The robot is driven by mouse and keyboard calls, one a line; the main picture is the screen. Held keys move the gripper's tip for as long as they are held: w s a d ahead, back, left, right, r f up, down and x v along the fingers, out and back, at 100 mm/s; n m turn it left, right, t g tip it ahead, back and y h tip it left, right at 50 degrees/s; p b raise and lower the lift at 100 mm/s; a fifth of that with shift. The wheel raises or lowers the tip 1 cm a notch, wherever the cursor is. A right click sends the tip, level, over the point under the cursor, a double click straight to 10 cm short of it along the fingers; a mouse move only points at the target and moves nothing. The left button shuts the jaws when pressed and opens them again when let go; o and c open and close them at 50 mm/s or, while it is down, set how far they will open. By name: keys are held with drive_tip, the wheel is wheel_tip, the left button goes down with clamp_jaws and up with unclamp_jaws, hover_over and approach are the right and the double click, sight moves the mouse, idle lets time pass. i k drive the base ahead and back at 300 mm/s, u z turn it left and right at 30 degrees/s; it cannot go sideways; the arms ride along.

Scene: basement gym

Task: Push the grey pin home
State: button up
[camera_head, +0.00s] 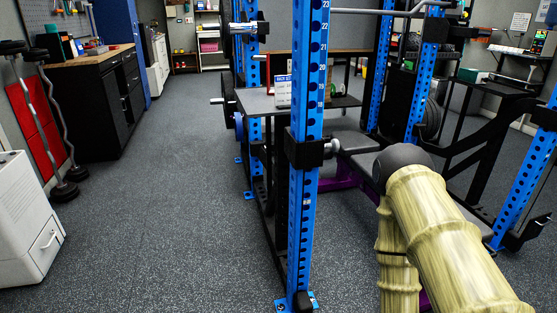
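A black bracket (304,151) is clamped around the nearest blue rack upright (301,220). A short light-grey rod with a round end (332,146) sticks out of its right side; I cannot tell whether this is the grey pin or how deep it sits. My arm, pale yellow with a dark grey rounded joint, fills the lower right. My gripper is not visible in this view, so its state and its place relative to the pin are hidden.
A grey flat surface (258,102) with a small white sign (283,91) stands inside the rack. A bench (352,138) lies behind my arm. A white cabinet (26,220), curled bars and a wood-topped dark cabinet (95,105) line the left. The floor (160,200) between is clear.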

sight(334, 145)
drive_tip(key=z, duration=2.3)
drive_tip(key=i, duration=2.1)
drive_tip(key=u, duration=3.3)
